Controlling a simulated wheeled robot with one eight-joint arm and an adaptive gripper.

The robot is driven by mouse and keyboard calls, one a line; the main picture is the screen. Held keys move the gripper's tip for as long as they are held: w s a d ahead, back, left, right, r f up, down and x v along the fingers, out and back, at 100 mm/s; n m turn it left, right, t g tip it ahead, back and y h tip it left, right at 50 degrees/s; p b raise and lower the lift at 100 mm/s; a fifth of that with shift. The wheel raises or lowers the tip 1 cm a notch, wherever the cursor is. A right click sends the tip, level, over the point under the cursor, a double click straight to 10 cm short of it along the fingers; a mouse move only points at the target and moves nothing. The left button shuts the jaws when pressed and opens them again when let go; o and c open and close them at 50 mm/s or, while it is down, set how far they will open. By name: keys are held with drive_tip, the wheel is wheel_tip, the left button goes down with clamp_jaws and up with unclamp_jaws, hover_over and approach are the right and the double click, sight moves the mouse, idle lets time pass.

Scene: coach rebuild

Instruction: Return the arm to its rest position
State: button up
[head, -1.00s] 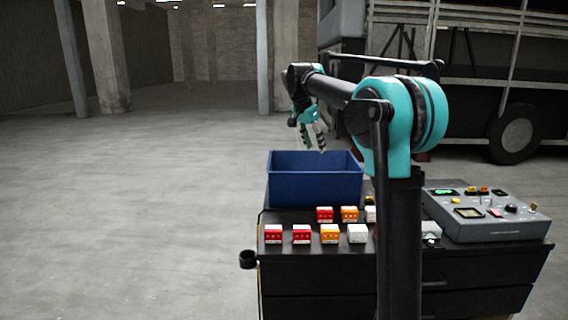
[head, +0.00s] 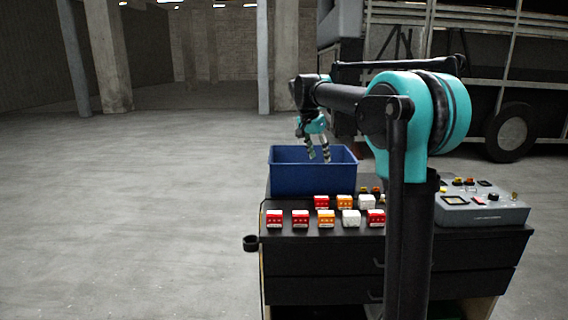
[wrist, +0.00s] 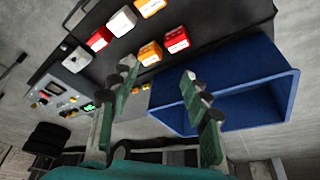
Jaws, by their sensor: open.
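The upright part of my arm hides part of the cart top and the left side of the grey control box.
A blue bin (head: 300,182) stands at the back of the black cart (head: 310,252). Red, orange and white blocks (head: 300,218) sit in rows before it. A grey control box (head: 485,212) is at the right. A truck (head: 500,75) stands behind. Floor at left is clear.

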drive_tip(key=s+d+f+n+y, duration=0.1)
drive_tip(key=s+d+f+n, duration=0.2)
drive_tip(key=s+f, duration=1.2)
drive_tip(key=s+d+f+n+t+y, duration=0.1)
drive_tip(key=s+f+n, duration=0.5)
drive_tip(key=s+f, duration=0.9)
drive_tip(key=s+d+y, duration=0.1)
drive_tip(key=s+d, duration=0.1)
drive_tip(key=s, duration=0.4)
drive_tip(key=shift+d+f, duration=0.35)
drive_tip(key=shift+f, duration=0.05)
drive_tip(key=shift+c, duration=0.3)
